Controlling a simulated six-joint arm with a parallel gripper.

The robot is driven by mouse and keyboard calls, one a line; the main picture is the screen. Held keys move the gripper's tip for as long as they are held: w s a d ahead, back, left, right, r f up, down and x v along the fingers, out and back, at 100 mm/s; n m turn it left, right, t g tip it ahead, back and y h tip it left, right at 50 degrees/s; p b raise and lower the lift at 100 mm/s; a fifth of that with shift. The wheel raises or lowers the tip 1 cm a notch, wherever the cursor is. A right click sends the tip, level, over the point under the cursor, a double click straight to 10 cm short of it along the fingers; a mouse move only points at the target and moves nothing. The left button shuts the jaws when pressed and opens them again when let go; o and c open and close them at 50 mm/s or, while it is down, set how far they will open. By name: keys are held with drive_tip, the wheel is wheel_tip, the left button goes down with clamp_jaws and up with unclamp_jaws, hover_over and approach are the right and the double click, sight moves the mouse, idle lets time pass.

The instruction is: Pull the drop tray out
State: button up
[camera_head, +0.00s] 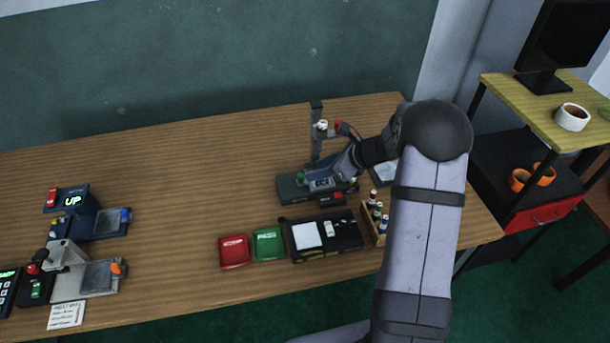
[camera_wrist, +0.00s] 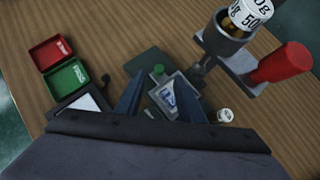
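The film tower (camera_head: 316,140) stands on a dark green base (camera_head: 290,190) at the table's back middle, with an upright column. A small grey tray (camera_wrist: 157,102) with a blue and white piece (camera_wrist: 169,98) in it sits low at the tower; I take it for the drop tray. It shows partly in the head view (camera_head: 318,182). My gripper (camera_wrist: 157,84) is open and points down over this tray, one finger on each side in the wrist view. The fingers and wrist hide part of the tray, and I cannot tell whether they touch it.
A red tray (camera_head: 233,251) and a green tray (camera_head: 268,244) lie in front, beside a black box with a white pad (camera_head: 306,235). A wooden rack of small bottles (camera_head: 376,217) stands right of it. The column carries a cup (camera_wrist: 222,42) and a red knob (camera_wrist: 286,62). The table's middle left is clear.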

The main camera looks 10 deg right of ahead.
sight(301, 175)
drive_tip(key=shift+p+x, duration=0.5)
drive_tip(key=shift+x, duration=2.85)
drive_tip(key=shift+a, duration=0.1)
clamp_jaws()
